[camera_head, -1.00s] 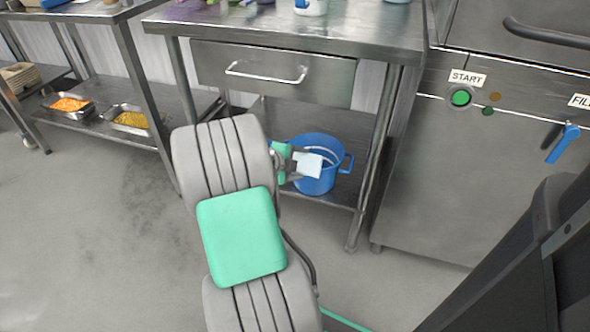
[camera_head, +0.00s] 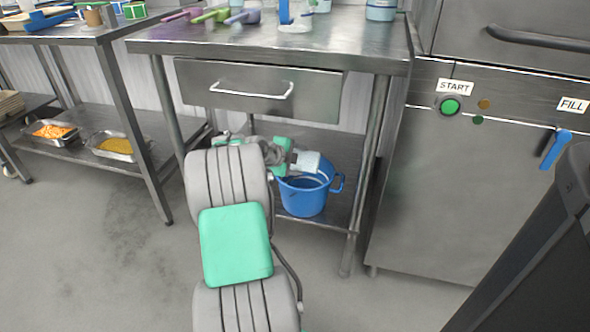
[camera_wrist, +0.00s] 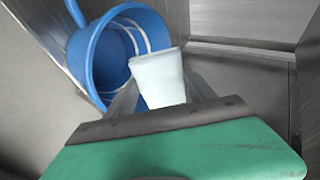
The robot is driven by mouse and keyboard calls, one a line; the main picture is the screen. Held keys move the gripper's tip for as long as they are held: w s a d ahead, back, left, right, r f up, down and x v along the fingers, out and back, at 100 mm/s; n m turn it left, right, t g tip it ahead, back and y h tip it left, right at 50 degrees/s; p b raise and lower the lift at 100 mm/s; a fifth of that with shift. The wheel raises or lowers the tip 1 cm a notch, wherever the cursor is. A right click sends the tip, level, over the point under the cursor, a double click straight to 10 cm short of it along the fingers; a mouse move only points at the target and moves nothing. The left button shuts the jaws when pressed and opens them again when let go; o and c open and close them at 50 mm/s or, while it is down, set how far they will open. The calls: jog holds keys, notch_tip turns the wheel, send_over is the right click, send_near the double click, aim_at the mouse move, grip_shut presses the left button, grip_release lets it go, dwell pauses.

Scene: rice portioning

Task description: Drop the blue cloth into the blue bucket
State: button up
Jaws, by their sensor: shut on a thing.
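The blue bucket (camera_head: 303,196) stands on the lower shelf of the steel table, under the drawer. Its open mouth faces up, and it also shows in the wrist view (camera_wrist: 104,62). My gripper (camera_head: 303,161) is over the bucket's back rim area and shut on a pale, whitish-blue cloth (camera_wrist: 158,78). The cloth also shows in the head view (camera_head: 307,161), folded small, at the bucket's opening. In the wrist view the cloth overlaps the bucket's near rim. I cannot tell how far above the rim it is. My green-and-grey arm hides part of the shelf.
The drawer (camera_head: 258,90) and tabletop (camera_head: 330,50) are close above my arm. A table leg (camera_head: 366,180) stands right of the bucket. A steel machine with a START button (camera_head: 449,107) is farther right. Food trays (camera_head: 112,146) lie on the left shelf. Floor in front is clear.

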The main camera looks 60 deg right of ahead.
jog(key=shift+d, duration=0.55)
jog(key=o, duration=1.6)
jog(key=shift+c, duration=0.2)
jog(key=s+a+r+b, duration=0.1)
jog(key=s+a+r, duration=0.1)
jog(key=a, duration=1.4)
jog(key=shift+s, duration=0.2)
